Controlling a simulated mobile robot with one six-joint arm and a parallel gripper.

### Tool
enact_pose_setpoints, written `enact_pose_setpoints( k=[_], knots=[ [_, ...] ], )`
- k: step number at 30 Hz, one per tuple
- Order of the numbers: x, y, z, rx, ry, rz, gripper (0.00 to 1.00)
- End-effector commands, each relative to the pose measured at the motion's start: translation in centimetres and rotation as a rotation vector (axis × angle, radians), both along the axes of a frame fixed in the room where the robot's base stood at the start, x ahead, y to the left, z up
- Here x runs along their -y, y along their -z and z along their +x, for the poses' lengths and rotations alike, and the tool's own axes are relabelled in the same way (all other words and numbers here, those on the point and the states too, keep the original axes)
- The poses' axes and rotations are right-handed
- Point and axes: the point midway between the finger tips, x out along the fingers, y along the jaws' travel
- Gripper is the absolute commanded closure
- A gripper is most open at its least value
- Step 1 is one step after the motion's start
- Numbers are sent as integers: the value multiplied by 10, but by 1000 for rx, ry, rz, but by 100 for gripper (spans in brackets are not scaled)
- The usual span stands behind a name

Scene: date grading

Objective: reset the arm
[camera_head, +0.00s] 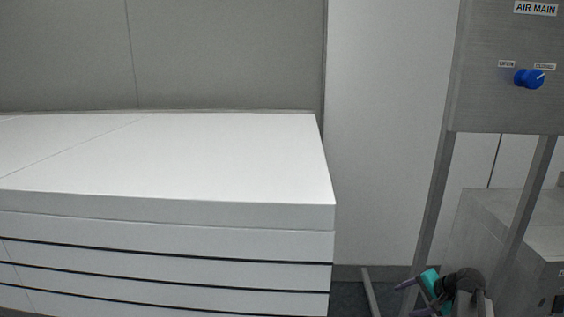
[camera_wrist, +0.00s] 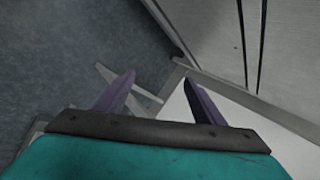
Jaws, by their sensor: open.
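My gripper (camera_wrist: 160,93) shows in the wrist view with its two dark purple fingers spread apart and nothing between them. Behind the fingers are a dark floor and a white surface. In the head view my gripper (camera_head: 407,297) is low at the right, partly cut off by the bottom edge, with its teal body beside a dark wrist joint. It is in front of a metal stand's legs and apart from the white bench.
A white-topped bench (camera_head: 230,160) with a layered front fills the left. A metal panel (camera_head: 500,100) labelled AIR MAIN carries a blue knob (camera_head: 529,78) at the upper right. A grey box (camera_head: 500,215) stands below it. The bench top is bare.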

Motion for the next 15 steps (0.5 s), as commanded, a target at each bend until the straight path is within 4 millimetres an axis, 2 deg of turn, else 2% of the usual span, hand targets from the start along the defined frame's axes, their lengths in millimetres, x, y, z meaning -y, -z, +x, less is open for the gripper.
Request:
enact_pose_setpoints(
  k=[1, 3, 8, 15],
  knots=[
    [-17, 20, -7, -29, -30, -6, 37],
    [-36, 43, -15, -65, -70, -18, 37],
    [-77, 95, -39, -147, -166, -48, 37],
    [-136, 164, -86, -266, -320, -97, 37]
  ],
)
